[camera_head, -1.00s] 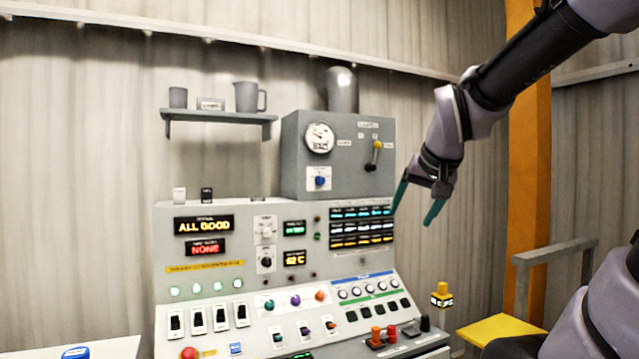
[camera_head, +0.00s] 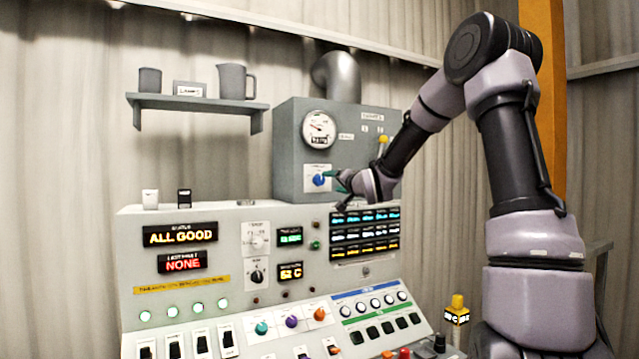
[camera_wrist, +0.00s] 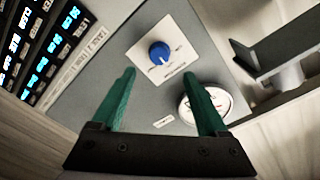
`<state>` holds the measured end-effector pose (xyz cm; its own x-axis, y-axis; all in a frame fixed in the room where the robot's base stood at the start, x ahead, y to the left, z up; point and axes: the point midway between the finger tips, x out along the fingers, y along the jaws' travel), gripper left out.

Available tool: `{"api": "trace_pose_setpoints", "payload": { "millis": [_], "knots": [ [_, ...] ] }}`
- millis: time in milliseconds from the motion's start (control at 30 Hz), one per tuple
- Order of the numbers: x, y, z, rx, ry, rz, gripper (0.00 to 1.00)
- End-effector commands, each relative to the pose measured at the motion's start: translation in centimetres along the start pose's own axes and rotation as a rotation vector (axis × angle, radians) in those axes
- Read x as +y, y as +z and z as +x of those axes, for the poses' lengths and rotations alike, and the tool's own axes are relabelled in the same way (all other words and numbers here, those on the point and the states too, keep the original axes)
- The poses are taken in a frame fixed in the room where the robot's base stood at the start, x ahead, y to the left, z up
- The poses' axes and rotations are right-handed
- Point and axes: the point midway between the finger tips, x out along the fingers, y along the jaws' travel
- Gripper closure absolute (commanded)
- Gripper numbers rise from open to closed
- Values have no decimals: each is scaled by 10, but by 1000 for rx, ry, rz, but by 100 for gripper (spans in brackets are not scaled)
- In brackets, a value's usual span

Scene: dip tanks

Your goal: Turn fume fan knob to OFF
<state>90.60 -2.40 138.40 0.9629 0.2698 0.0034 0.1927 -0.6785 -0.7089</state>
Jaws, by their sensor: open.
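The blue knob (camera_head: 319,180) sits on a white plate on the front of the grey box (camera_head: 289,158), below a round gauge. In the wrist view the knob (camera_wrist: 159,52) shows a pale pointer line, and the plate's lettering is too small to read. My gripper (camera_head: 341,182) is just right of the knob in the head view. In the wrist view my open green fingers (camera_wrist: 165,75) are apart and empty, with the knob ahead of and between their tips, not visibly touched.
The round gauge (camera_head: 319,130) is close above the knob. A yellow-tipped lever (camera_head: 383,141) is on the box behind my arm. A shelf (camera_head: 195,105) with a cup and a jug is at left. The console (camera_head: 130,275) with displays and switches spreads below.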

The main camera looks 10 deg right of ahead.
Motion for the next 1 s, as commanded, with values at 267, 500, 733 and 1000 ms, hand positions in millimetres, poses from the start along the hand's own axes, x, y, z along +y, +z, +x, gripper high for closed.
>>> {"api": "trace_pose_setpoints", "payload": {
  "millis": [267, 500, 733, 1000],
  "knots": [
    [0, 1, 52, -1, 0, 1, 23],
    [1, 1, 87, -2, 2, -1, 23],
    [1, 1, 98, -2, 3, -3, 23],
    [1, 1, 98, -2, 3, -3, 46]
  ]
}}
